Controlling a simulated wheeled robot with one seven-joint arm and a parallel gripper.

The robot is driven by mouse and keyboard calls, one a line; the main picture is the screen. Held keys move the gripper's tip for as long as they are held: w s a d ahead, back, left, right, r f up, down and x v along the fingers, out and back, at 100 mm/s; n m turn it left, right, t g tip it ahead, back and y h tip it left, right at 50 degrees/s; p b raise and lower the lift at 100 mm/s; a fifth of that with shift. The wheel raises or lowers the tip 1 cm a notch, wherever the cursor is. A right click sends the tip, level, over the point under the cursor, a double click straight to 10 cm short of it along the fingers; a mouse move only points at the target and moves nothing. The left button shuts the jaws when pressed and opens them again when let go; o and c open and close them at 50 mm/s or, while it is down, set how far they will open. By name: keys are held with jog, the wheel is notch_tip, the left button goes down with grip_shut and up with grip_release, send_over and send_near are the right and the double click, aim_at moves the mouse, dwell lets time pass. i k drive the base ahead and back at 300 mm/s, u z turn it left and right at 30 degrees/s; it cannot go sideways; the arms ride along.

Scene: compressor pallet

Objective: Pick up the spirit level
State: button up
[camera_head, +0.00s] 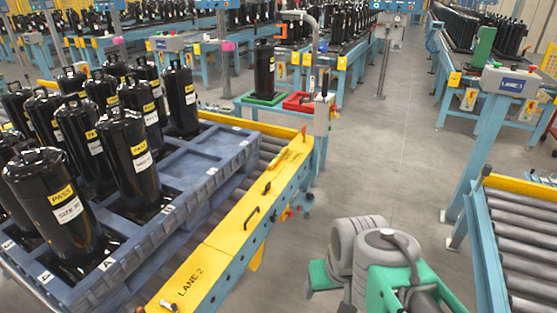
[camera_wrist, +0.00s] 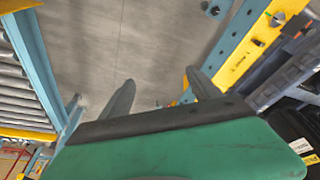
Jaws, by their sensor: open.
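A slim yellow bar that looks like the spirit level (camera_head: 279,159) lies along the top of the yellow lane rail (camera_head: 225,235) in the head view. It is close to the rail's own colour, so its outline is hard to make out. I cannot pick it out surely in the wrist view. My gripper (camera_wrist: 163,93) is open and empty, its two dark fingers apart over bare floor. In the head view my green and grey arm end is right of the rail, well apart from the bar, and the fingertips are hidden.
Small dark items, including a black handle (camera_head: 251,217), lie on the rail. A blue pallet (camera_head: 205,160) with several black compressors (camera_head: 126,150) stands left. A roller conveyor (camera_head: 522,235) is at right. Green (camera_head: 262,99) and red (camera_head: 298,102) trays sit behind. The aisle floor (camera_head: 375,140) is clear.

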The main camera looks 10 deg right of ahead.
aim_at(274, 162)
jog(key=z, duration=0.5)
jog(key=i, duration=3.15)
jog(key=u, duration=3.35)
